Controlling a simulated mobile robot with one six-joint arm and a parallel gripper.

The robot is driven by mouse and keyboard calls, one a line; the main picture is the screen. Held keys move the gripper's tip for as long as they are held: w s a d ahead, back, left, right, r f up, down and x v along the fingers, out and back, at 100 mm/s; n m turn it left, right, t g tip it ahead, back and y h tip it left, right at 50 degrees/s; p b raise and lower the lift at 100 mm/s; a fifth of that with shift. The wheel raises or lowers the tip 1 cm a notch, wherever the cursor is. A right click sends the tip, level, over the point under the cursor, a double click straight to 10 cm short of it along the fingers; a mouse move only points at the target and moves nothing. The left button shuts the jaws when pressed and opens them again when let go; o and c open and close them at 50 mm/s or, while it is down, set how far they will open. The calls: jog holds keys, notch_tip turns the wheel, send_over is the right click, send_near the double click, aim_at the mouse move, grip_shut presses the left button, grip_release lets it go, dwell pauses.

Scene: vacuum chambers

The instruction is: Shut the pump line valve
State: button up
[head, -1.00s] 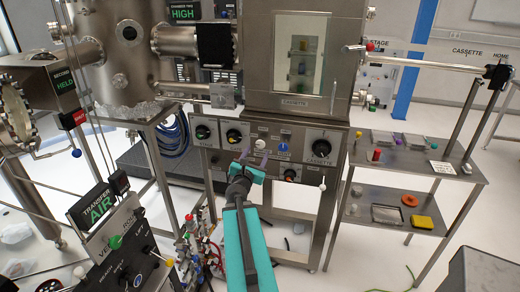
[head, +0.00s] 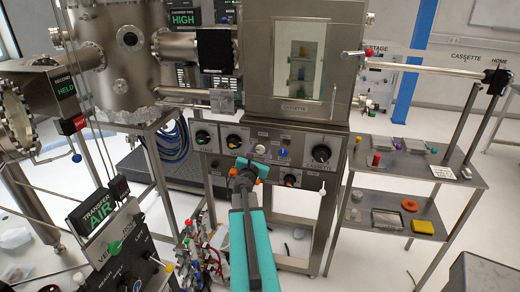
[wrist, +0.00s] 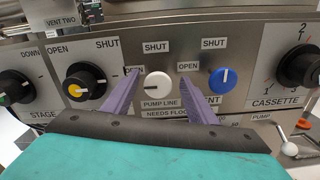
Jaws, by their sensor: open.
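The white pump line knob (wrist: 157,85) is on the steel panel, above its PUMP LINE label. Its dark pointer line lies to the left, towards the OPEN label (wrist: 134,70); the SHUT label (wrist: 157,47) is above it. The knob also shows small in the head view (head: 260,149). My gripper (wrist: 158,76) is open, its two purple fingers on either side of the white knob, with gaps visible on both sides. Whether the fingertips reach past the knob's face is hard to tell. In the head view my gripper (head: 252,160) is at the panel.
A blue vent knob (wrist: 222,78), pointer up towards SHUT, is close right of my right finger. A black knob with a yellow centre (wrist: 86,82) is close on the left. The black cassette knob (wrist: 299,66) is farther right. A side table (head: 420,170) stands right.

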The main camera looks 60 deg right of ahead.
jog(key=shift+x, duration=0.9)
jog(key=shift+c, duration=0.4)
jog(key=c, duration=1)
jog(key=shift+s+a+f, duration=0.1)
jog(key=shift+a, duration=0.2)
jog(key=shift+d, duration=0.25)
